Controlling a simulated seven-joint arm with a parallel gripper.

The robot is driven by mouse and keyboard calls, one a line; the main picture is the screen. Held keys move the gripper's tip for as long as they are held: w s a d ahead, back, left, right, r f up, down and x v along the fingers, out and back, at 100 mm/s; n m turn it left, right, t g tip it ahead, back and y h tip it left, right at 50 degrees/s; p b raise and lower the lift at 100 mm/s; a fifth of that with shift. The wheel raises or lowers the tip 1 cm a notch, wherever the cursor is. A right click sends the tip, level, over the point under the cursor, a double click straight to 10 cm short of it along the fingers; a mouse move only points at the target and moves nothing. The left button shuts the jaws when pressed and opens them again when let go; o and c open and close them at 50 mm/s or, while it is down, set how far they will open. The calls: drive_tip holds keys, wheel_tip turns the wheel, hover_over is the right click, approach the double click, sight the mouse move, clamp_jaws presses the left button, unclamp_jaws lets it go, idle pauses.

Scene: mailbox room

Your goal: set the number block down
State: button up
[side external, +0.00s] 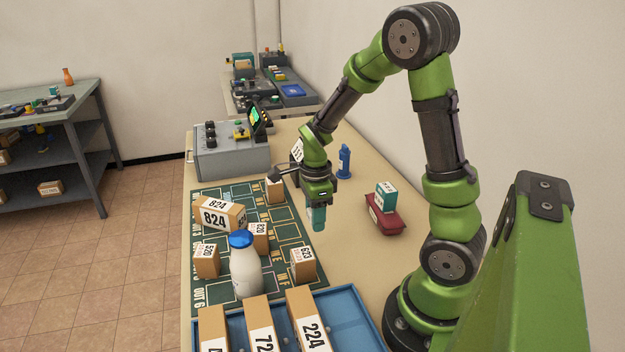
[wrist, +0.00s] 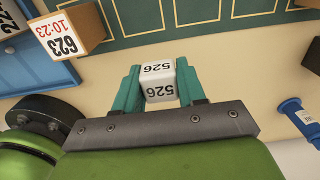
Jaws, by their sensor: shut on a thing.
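The number block (wrist: 158,82) is a small white cube marked 526, and in the wrist view its digits appear upside down. My gripper (wrist: 158,70) is shut on it, with one teal finger on each side. In the side external view my gripper (side external: 317,218) points down over the beige table (side external: 335,260), just right of the green mat (side external: 283,232). The fingers hide the block in that view. The gap between fingertips and table is hard to judge.
On the mat stand several cardboard boxes, including box 623 (side external: 303,264), and a white bottle with a blue cap (side external: 245,268). A blue tray (side external: 350,305) is in front. A blue stamp (side external: 344,160) and a red case (side external: 384,218) under a teal box (side external: 386,195) stand right.

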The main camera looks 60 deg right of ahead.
hover_over(281, 214)
drive_tip(key=shift+f, duration=2.45)
drive_tip(key=shift+f, duration=0.1)
drive_tip(key=o, duration=1)
